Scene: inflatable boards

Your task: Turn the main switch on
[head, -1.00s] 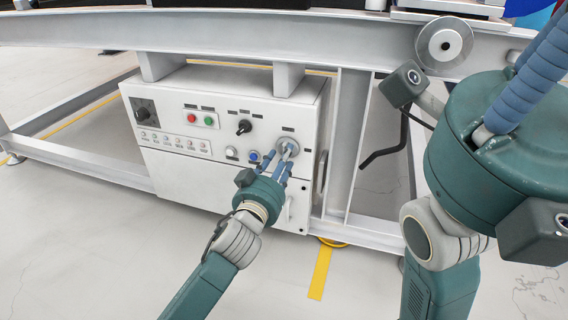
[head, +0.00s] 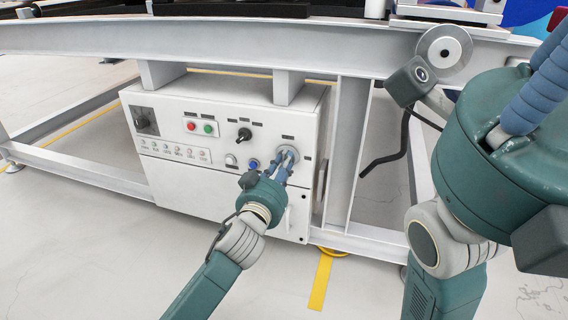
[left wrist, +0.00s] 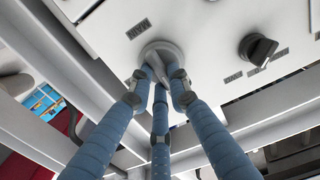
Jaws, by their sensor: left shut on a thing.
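The main switch (head: 289,154) is a round grey rotary switch at the right end of the control panel's front. My left gripper (head: 288,158) reaches it from below, its blue fingers closed around the knob. In the left wrist view the switch's pale round plate (left wrist: 166,47) shows, with the fingers of my left gripper (left wrist: 162,78) meeting at its grey handle. The fingers partly hide the handle, so its exact angle is hard to read. My right gripper (head: 540,80) is close to the head camera at the right, its fingertips out of frame.
The white control panel (head: 180,185) carries a black selector (head: 244,134), a red button (head: 191,126), a green button (head: 208,129) and a blue button (head: 253,164). Grey frame beams (head: 347,150) stand above and right of it. A black bent bar (head: 385,157) hangs farther right.

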